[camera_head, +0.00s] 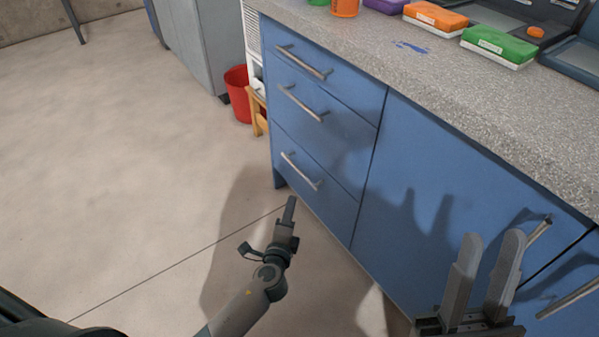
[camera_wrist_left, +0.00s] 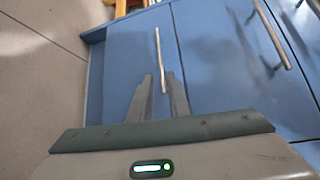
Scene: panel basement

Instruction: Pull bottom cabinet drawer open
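The bottom drawer (camera_head: 325,197) of the blue cabinet is closed, flush with the drawers above it. Its slim metal bar handle (camera_head: 300,172) is in plain sight. My left gripper (camera_head: 290,205) is low in front of this drawer, just below the handle in the head view. In the left wrist view, my left gripper's fingers (camera_wrist_left: 160,75) are parted and empty, and the handle (camera_wrist_left: 158,55) lines up with the gap between them; contact cannot be told. My right gripper (camera_head: 493,240) is open and empty before the cabinet door at lower right.
Two closed drawers (camera_head: 325,115) with bar handles sit above. The speckled countertop (camera_head: 400,75) carries orange and green boxes. A red bin (camera_head: 238,93) and a wooden stool (camera_head: 257,110) stand beyond the cabinet's left end. The floor (camera_head: 120,160) at left is clear.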

